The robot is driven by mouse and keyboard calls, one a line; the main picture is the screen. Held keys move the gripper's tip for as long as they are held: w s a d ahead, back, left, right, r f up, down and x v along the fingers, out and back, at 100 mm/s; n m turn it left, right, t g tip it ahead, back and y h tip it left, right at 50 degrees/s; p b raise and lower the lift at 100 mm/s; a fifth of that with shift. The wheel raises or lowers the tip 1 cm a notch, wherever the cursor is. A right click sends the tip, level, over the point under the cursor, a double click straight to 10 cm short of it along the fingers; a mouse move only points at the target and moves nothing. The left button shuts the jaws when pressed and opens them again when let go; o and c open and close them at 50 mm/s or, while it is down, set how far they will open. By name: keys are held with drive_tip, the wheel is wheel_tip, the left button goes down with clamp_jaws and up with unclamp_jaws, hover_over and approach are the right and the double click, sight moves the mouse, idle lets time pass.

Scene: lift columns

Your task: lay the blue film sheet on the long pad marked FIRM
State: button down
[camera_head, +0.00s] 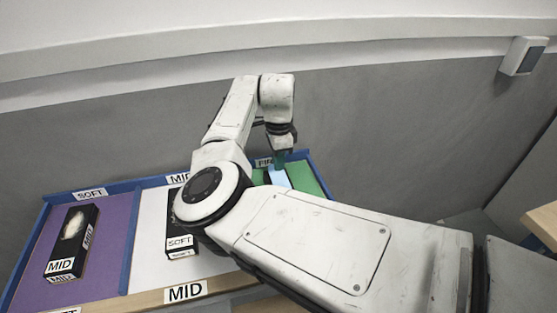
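A light blue sheet (279,178), likely the blue film, shows over the green pad (303,174) at the right end of the blue-edged tray. A sign (263,162) behind the green pad is partly covered and reads "FI...". My gripper (281,161) points down right above the blue sheet, its dark tip meeting the sheet's back end in the picture. The fingers are too small to tell whether they hold it, or whether the sheet rests on the pad. My arm hides much of the green pad.
A purple pad (108,232) marked SOFT and a white pad (150,230) marked MID lie to the left. A black box (72,240) labelled MID stands on purple; another (180,241) labelled SOFT stands on white. Blue rims divide the pads. A grey wall rises behind.

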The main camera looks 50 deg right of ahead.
drive_tip(key=shift+f+p, duration=0.45)
drive_tip(key=shift+f, duration=0.1)
idle(1.4)
drive_tip(key=c, duration=1.8)
unclamp_jaws()
drive_tip(key=o, duration=0.5)
drive_tip(key=shift+o, duration=0.5)
drive_tip(key=o, duration=0.4)
drive_tip(key=shift+r, duration=0.1)
drive_tip(key=shift+r+p, duration=3.15)
drive_tip(key=shift+r, duration=0.5)
